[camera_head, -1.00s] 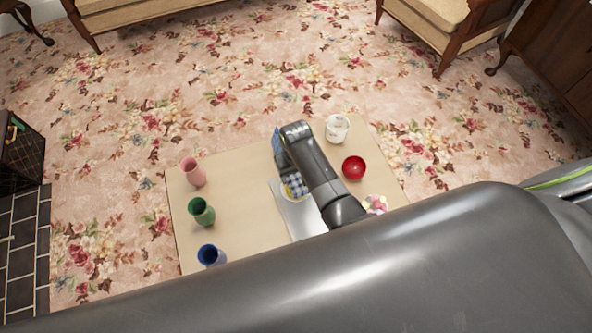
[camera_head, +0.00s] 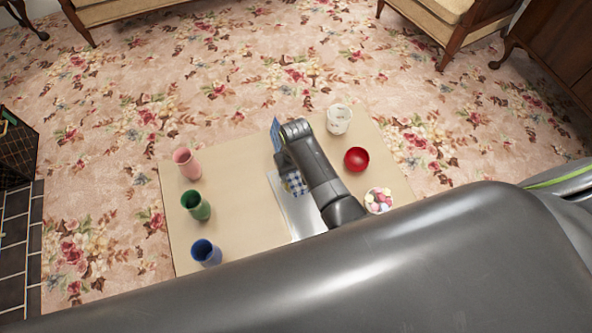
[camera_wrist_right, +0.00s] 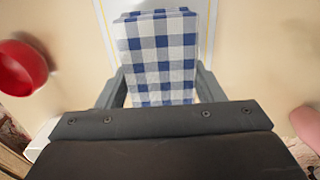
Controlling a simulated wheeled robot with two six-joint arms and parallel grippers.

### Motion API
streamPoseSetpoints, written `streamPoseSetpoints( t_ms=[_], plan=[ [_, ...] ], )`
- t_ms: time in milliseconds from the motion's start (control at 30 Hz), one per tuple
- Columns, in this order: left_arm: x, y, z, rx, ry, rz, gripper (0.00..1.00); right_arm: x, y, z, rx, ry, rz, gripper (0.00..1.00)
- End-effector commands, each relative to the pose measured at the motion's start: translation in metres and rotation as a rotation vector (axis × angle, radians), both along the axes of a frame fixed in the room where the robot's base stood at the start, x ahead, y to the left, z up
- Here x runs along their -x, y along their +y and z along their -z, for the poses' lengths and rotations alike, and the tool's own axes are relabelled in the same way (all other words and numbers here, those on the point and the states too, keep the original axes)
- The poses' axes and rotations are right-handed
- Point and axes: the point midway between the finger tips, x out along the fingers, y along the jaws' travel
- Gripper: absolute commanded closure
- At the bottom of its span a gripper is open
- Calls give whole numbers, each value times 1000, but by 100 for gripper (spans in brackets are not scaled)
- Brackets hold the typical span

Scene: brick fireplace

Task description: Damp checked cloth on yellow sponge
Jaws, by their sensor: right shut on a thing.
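My right gripper (camera_wrist_right: 160,95) is shut on a blue-and-white checked cloth (camera_wrist_right: 160,50), which sticks out past the fingers in the right wrist view. My left gripper is out of view.
Pink (camera_head: 187,164), green (camera_head: 196,206) and blue (camera_head: 206,252) cups stand along the table's left side. A white container (camera_head: 339,119), a red bowl (camera_head: 356,159) and a bowl of colourful pieces (camera_head: 379,200) stand at right. My arm covers the table's near edge.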

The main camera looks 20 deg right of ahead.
Motion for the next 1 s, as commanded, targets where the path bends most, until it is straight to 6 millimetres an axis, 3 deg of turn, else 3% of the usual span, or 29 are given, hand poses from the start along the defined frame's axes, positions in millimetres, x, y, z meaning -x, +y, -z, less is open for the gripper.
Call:
streamPoseSetpoints(
  t_ms=[1000],
  plan=[
    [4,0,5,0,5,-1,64,0,0,9,0,1,0,57]
  ],
)
